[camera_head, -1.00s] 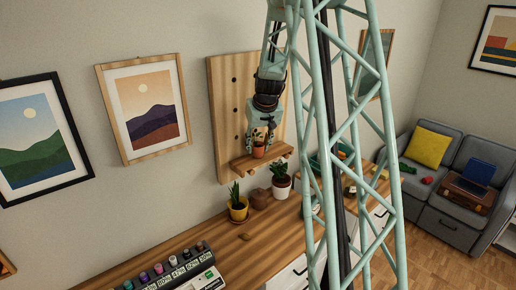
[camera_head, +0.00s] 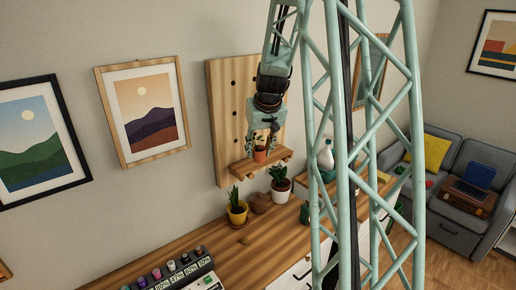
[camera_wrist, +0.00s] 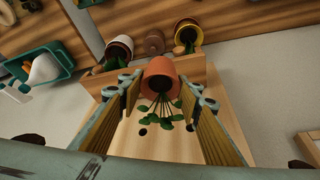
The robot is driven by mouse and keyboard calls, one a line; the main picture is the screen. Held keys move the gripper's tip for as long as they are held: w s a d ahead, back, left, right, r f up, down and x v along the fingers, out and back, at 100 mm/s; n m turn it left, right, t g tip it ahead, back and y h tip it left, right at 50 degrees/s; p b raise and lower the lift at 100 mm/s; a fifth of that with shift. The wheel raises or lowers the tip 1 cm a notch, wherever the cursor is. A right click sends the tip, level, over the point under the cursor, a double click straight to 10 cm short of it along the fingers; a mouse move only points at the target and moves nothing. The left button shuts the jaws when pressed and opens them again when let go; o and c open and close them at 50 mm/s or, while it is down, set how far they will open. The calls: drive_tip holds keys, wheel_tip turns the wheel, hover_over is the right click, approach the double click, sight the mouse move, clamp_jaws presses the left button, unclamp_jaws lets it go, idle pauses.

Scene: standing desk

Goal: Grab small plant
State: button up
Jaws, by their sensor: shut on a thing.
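The small plant, with green leaves in a terracotta pot (camera_head: 260,156), is at the little wooden wall shelf (camera_head: 247,171) below the pegboard. My gripper (camera_head: 265,138) reaches down from above and is shut on the small plant. In the wrist view the pot (camera_wrist: 160,80) and its hanging leaves sit between the two fingers of my gripper (camera_wrist: 161,104). I cannot tell whether the pot's base rests on the shelf or is just clear of it. The pegboard (camera_head: 225,110) stands close behind.
Below the shelf, the wooden desk (camera_head: 200,240) carries a plant in a yellow pot (camera_head: 237,214), a brown pot (camera_head: 259,202) and a plant in a white pot (camera_head: 280,190). A spray bottle (camera_head: 326,157) stands to the right.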

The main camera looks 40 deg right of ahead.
drive_tip(key=s+a, duration=0.5)
drive_tip(key=s, duration=0.2)
drive_tip(key=shift+r+b, duration=0.4)
drive_tip(key=shift+s+a, duration=0.1)
idle(0.4)
